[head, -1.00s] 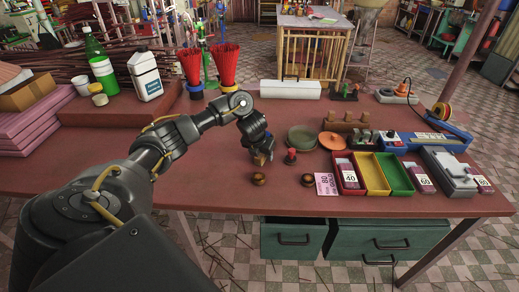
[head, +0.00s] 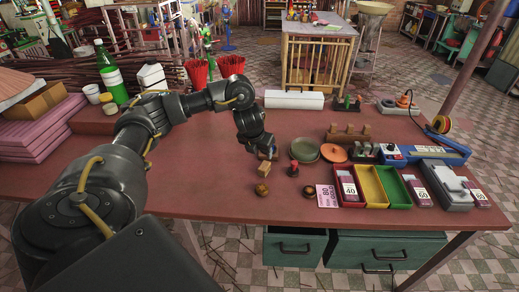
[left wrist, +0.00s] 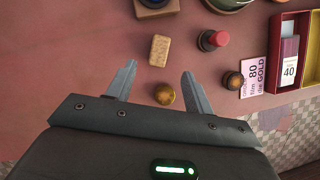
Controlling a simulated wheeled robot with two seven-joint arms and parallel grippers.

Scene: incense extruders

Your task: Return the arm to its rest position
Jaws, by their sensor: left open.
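My left arm reaches in from the left over the red-brown table, and its gripper (head: 268,152) is over the table's middle. In the left wrist view the two fingers of this gripper (left wrist: 158,84) are spread apart, with nothing held between them. A small tan block (left wrist: 158,50) lies on the table beyond the fingertips; it also shows in the head view (head: 265,170). A round brass-coloured piece (left wrist: 164,95) shows between the fingers, seemingly on the table below them. My right gripper is not in view.
A red-topped stamp (head: 293,170), a second round piece (head: 309,191) and a pink card (head: 327,196) lie right of the gripper. Red, yellow (head: 372,187) and green trays stand farther right. Bottles (head: 109,70) and red stick bundles (head: 231,65) stand behind my arm.

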